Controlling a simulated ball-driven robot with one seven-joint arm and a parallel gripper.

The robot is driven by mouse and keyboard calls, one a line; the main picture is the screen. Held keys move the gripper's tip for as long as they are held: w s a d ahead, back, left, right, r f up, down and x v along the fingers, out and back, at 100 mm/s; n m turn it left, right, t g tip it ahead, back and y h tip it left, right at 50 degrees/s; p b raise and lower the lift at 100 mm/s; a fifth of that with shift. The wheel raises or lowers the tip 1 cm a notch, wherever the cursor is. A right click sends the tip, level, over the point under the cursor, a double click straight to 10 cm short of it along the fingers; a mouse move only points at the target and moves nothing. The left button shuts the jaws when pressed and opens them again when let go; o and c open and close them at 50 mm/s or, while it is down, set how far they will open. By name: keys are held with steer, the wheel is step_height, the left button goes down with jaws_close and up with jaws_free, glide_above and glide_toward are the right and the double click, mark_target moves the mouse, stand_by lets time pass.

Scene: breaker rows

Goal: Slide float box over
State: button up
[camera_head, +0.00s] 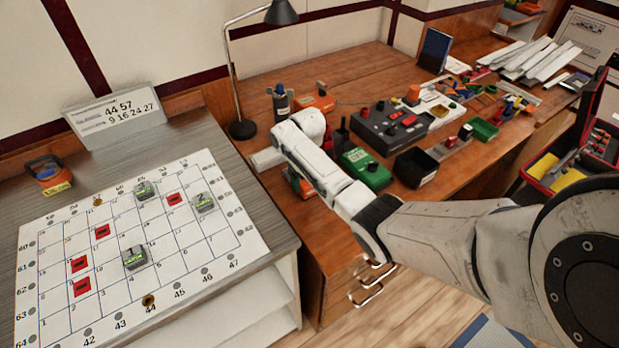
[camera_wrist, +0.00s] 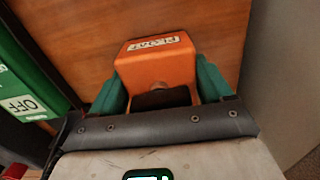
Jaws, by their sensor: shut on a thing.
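The float box is an orange box with a pale label on its far edge and a dark knob on top; it sits on the wooden desk in the wrist view (camera_wrist: 152,62). The label lettering is upside down and blurred. My gripper (camera_wrist: 160,85) has its green fingers against the left and right sides of the box, shut on it. In the head view, part of an orange box (camera_head: 295,181) shows beneath my white wrist at the desk's front left; the fingers are mostly hidden there.
A lamp (camera_head: 242,129) and another orange box (camera_head: 316,101) stand behind. A grey bench with a numbered board (camera_head: 215,245) lies left.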

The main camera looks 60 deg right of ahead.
steer(key=o, duration=1.3)
step_height(320, 180, up, 11)
steer(key=shift+f, duration=0.1)
stand_by(0.4)
